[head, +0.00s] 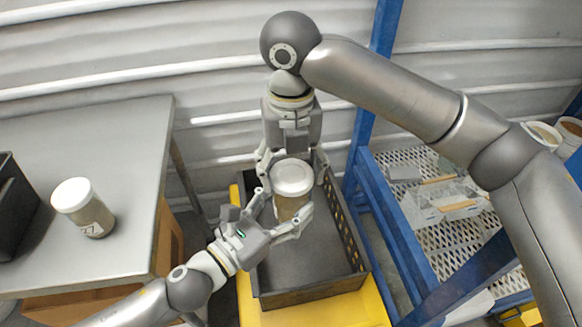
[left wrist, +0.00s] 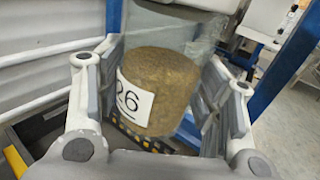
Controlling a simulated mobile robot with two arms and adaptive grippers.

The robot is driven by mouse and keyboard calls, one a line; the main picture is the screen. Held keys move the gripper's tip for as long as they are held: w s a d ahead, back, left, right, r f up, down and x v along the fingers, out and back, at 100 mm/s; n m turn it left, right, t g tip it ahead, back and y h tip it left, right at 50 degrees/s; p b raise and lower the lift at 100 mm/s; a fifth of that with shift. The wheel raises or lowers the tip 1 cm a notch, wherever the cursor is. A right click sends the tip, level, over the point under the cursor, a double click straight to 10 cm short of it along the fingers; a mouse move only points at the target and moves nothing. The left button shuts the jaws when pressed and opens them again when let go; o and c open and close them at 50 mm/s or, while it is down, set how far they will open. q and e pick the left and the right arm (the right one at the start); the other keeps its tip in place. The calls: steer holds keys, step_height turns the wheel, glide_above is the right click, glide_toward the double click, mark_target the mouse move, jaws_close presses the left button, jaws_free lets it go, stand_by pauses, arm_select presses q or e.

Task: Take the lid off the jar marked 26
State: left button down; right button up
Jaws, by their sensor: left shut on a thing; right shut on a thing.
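The jar marked 26 (left wrist: 163,92) is clear, with brown substrate inside and a white label; it also shows in the head view (head: 290,207). My left gripper (head: 283,216) is shut around the jar's body from the lower side. The white lid (head: 292,177) is on top of the jar. My right gripper (head: 292,163) comes down from above and is shut on the lid, its fingers at either side of it. The jar is held above a dark crate.
The dark crate (head: 310,292) stands on a yellow base (head: 345,310) and looks empty. Another white-lidded jar (head: 85,207) stands on the metal table (head: 130,130) at left, beside a black bin (head: 12,210). A blue-framed mesh rack (head: 440,235) with clear containers stands at right.

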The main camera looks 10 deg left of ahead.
mark_target(291, 172)
steer(key=shift+r, duration=1.05)
steer(key=shift+r, duration=2)
